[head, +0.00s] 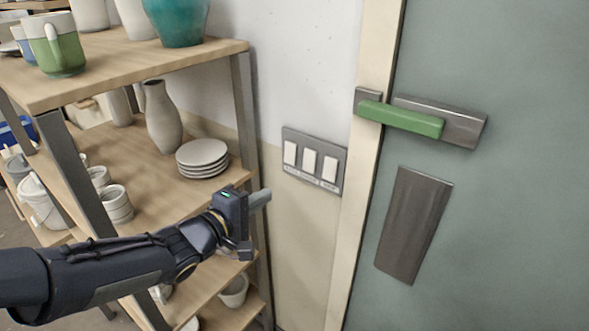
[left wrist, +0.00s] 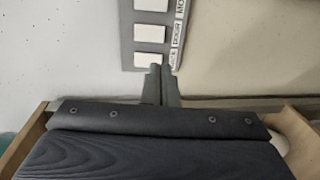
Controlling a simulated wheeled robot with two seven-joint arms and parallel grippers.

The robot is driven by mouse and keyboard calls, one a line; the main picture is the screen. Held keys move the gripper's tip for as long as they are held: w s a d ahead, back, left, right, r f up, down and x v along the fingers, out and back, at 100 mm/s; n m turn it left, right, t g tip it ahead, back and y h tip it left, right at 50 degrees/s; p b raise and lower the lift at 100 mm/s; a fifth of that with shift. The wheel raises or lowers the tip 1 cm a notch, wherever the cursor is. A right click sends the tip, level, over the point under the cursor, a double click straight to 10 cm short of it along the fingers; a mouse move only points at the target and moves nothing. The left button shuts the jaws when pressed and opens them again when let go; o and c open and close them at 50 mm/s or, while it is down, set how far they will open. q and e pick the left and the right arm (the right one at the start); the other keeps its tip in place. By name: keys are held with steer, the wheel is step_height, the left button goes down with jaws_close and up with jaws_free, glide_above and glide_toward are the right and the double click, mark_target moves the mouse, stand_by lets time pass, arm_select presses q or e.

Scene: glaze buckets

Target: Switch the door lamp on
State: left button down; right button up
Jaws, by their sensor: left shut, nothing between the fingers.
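A grey switch plate (head: 314,178) with three white rockers is on the wall beside the door frame. The left rocker (head: 290,153), middle rocker (head: 309,161) and right rocker (head: 329,169) sit in a row above a label strip. In the left wrist view the strip seems to label the middle rocker (left wrist: 150,34) "DOOR"; the other labels are partly cut or hard to read. My left gripper (head: 263,197) is shut and empty, below and left of the plate. In the left wrist view its fingertips (left wrist: 161,70) appear just short of the plate's rack-side end. My right gripper is out of view. No lamp shows.
A wooden shelf rack (head: 215,60) with pottery stands close at the left, its post near my left gripper. A grey-green door (head: 510,220) with a green handle (head: 400,118) is at the right. The wall below the plate is clear.

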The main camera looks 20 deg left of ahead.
arm_select(q)
steer(key=shift+w, duration=0.1)
steer(key=b, duration=0.2)
glide_toward(308, 169)
steer(key=p+x, duration=0.1)
steer(key=x, duration=0.5)
steer(key=shift+w+d+f, duration=0.1)
steer(key=shift+w+f, duration=0.05)
steer(key=shift+w, duration=0.2)
